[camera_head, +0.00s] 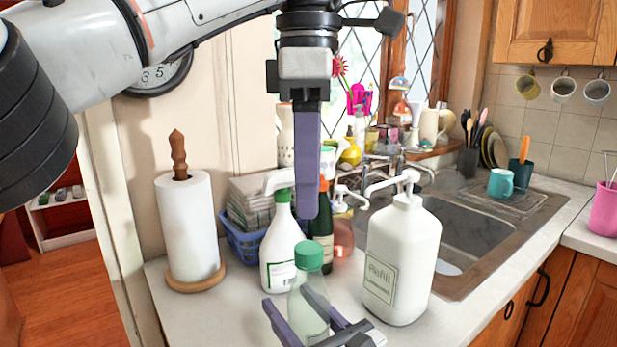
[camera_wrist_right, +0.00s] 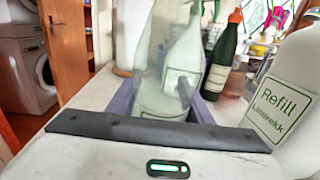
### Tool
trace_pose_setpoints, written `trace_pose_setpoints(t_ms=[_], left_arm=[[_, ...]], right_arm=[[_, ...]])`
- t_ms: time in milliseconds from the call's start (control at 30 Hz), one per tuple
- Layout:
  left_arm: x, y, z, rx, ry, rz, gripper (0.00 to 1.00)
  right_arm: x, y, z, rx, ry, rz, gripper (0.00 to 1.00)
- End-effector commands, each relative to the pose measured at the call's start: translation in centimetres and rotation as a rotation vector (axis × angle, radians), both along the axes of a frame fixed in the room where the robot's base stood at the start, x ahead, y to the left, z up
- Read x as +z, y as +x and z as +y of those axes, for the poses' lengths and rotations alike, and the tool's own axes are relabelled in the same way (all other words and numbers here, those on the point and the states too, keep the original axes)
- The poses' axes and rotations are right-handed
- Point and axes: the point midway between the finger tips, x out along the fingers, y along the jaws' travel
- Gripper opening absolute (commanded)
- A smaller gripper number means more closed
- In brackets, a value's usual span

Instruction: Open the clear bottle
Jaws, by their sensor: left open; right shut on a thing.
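The clear bottle (camera_head: 309,312) stands upright near the counter's front edge, with a green cap (camera_head: 309,255) on top. My right gripper (camera_head: 308,325) is shut on its lower body from the front. In the right wrist view the clear bottle (camera_wrist_right: 150,75) is between the purple fingers, and its cap is out of frame. My left gripper (camera_head: 308,213) points straight down above the cap, its tips apart from it. Its fingers show edge-on as one purple bar, open, with nothing visible held.
A white spray bottle (camera_head: 280,247) stands just behind the clear bottle. A large white refill pump bottle (camera_head: 400,255) is close on the right. The sink (camera_head: 470,230) is at right.

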Motion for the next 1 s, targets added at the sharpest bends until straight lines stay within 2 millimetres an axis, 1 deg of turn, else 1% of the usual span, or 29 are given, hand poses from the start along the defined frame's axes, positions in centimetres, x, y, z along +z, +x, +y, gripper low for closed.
trace_pose_setpoints(t_ms=[100, 400, 600, 700, 800, 1000], left_arm=[[0.02, -0.01, -0.02, -0.261, 0.000, -0.001, 0.46], [0.04, -0.02, 0.01, -0.939, 0.001, 0.001, 0.46], [0.04, -0.02, 0.01, -1.344, 0.000, 0.001, 0.46], [0.04, -0.01, 0.02, -1.491, 0.000, 0.001, 0.46], [0.03, 0.00, 0.04, -1.592, 0.000, 0.001, 0.46], [-0.39, 0.05, 0.05, -1.668, 0.001, 0.002, 0.46]], right_arm=[[-0.07, 0.01, -0.02, -0.001, -0.001, 0.001, 0.00], [-0.08, 0.01, -0.02, -0.001, -0.001, 0.002, 0.00], [-0.08, 0.01, -0.02, -0.001, -0.001, 0.002, 0.00], [-0.08, 0.01, -0.02, -0.001, -0.001, 0.002, 0.00], [-0.09, 0.01, -0.02, -0.001, -0.001, 0.002, 0.00], [-0.09, 0.01, -0.02, -0.001, -0.001, 0.002, 0.00]])
